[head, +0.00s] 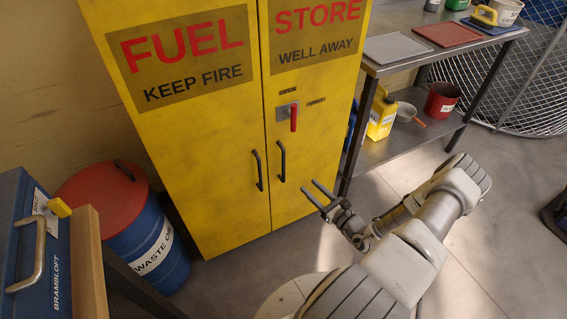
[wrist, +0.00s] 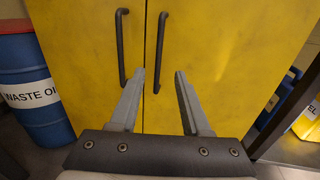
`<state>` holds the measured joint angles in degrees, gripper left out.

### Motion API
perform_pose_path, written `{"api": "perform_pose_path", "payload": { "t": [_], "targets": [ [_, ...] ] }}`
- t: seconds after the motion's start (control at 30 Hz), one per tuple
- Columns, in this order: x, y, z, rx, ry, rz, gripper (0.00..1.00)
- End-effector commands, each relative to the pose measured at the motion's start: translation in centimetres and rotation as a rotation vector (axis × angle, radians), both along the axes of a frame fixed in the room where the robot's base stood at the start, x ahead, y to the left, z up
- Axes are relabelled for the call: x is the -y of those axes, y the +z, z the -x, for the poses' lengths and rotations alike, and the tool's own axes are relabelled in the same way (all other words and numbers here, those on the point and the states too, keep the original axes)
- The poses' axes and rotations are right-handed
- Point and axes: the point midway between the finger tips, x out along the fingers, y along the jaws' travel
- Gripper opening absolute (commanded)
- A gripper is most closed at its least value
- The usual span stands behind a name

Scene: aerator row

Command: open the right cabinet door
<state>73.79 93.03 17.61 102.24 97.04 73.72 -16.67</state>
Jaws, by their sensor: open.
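The yellow fuel cabinet (head: 212,150) stands upright with both doors closed. Its right door (head: 310,100) has a long dark vertical handle (head: 281,161) near the middle seam, which also shows in the wrist view (wrist: 160,52). A red lever latch (head: 293,117) sits above that handle and points down. The left door (head: 190,130) has a matching handle (head: 257,170). My gripper (head: 314,193) is open and empty, low and to the right of the right door's handle in the head view. In the wrist view, the handle's lower end appears between the fingertips (wrist: 159,76), apparently still beyond them.
A blue waste oil drum (head: 162,240) with a red lid stands left of the cabinet. A metal shelf table (head: 400,65) with trays, a yellow can (head: 382,115) and a red pot (head: 441,100) stands close on the right. The floor in front is clear.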

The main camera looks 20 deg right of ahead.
Motion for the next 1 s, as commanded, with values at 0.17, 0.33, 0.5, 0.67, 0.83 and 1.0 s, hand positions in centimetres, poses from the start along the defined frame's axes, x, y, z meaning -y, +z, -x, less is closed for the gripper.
{"api": "perform_pose_path", "payload": {
  "t": [0.17,0.33,0.5,0.67,0.83,1.0],
  "targets": [
    [-1.1,-0.1,-3.8,0.001,0.005,0.000,0.47],
    [-2.0,-0.2,-7.5,0.001,0.006,0.001,0.47],
    [-2.8,-0.2,-10.9,0.001,0.006,0.002,0.47],
    [-3.3,-0.1,-13.3,0.000,0.006,0.002,0.47],
    [-3.5,0.0,-14.5,0.000,0.004,0.001,0.47],
    [-3.6,0.0,-14.7,-0.001,0.004,0.000,0.47]
  ]
}}
